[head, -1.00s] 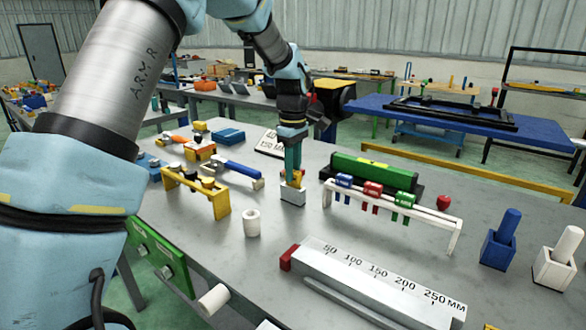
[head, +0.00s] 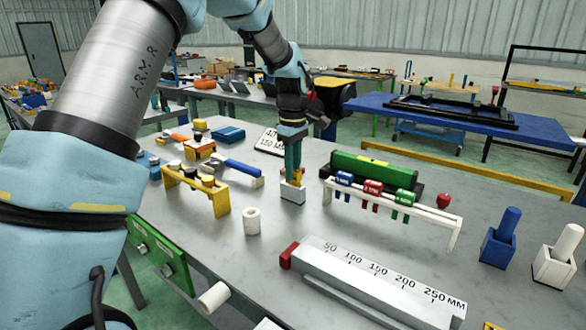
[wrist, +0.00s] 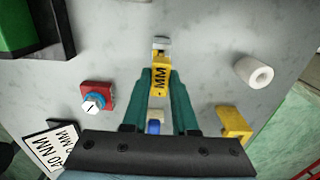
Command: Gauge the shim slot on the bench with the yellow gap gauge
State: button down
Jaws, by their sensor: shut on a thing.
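My gripper (head: 293,176) points down over the bench (head: 345,232), and its teal fingers are shut on the yellow gap gauge (wrist: 160,80). The gauge carries black MM lettering in the wrist view. Its far end is at a small light grey block (head: 292,194), which stands on the bench directly under my fingers in the head view. The block also shows in the wrist view (wrist: 160,42). The gauge end meets or overlaps the block there; I cannot tell how deep it sits in the slot, which is mostly hidden.
A white rack (head: 455,236) with blue, red and green gauges stands to the right, before a green block (head: 372,168). A yellow stand (head: 221,202) and white cylinder (head: 252,221) are to the left. A long scale bar (head: 375,290) lies in front.

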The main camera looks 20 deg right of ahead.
jog(key=shift+r+p, duration=3.1)
jog(key=shift+r, duration=0.9)
